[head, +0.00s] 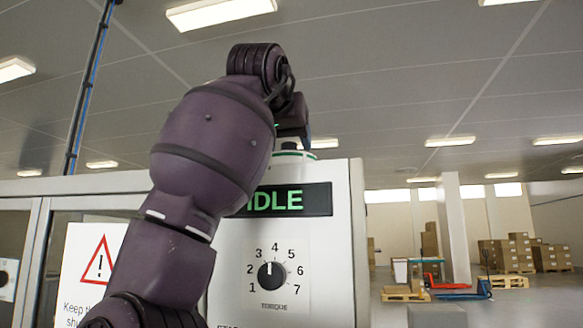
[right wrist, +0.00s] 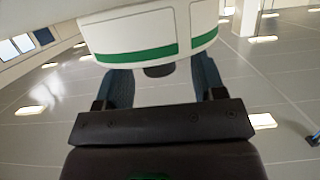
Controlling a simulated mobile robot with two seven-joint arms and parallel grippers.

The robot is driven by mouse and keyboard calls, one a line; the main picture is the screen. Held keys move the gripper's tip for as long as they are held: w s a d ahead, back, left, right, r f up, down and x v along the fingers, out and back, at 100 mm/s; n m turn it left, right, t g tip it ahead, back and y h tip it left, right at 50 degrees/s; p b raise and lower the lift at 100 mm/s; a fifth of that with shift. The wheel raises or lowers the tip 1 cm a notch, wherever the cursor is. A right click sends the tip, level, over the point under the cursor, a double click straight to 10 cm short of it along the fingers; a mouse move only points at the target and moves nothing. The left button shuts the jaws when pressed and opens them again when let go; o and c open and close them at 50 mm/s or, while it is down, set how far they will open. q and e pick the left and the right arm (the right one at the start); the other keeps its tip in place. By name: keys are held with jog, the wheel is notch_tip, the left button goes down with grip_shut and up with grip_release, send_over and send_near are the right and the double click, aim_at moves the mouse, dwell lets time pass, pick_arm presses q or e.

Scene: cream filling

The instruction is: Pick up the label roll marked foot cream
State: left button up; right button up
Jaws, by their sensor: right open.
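A round white thing with a green band (head: 293,153) sits on top of the white machine (head: 335,230) in the head view. It fills the top of the right wrist view (right wrist: 135,35), where I cannot tell whether it is a label roll; no foot cream marking is readable. My right gripper (head: 292,125) is just above it in the head view. In the right wrist view my right gripper (right wrist: 162,78) is open, its two fingers reaching up to the banded thing, with a small dark part (right wrist: 159,70) between them. Contact cannot be told. My left gripper is not in view.
The machine front has an IDLE display (head: 290,200), a torque dial (head: 272,275) and a warning sign (head: 95,265), partly hidden by my right arm. Stacked boxes (head: 505,255) and a pallet truck (head: 465,294) stand far off on the right.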

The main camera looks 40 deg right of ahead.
jog(key=shift+a, duration=0.1)
jog(key=c, duration=1.1)
jog(key=shift+r, duration=0.15)
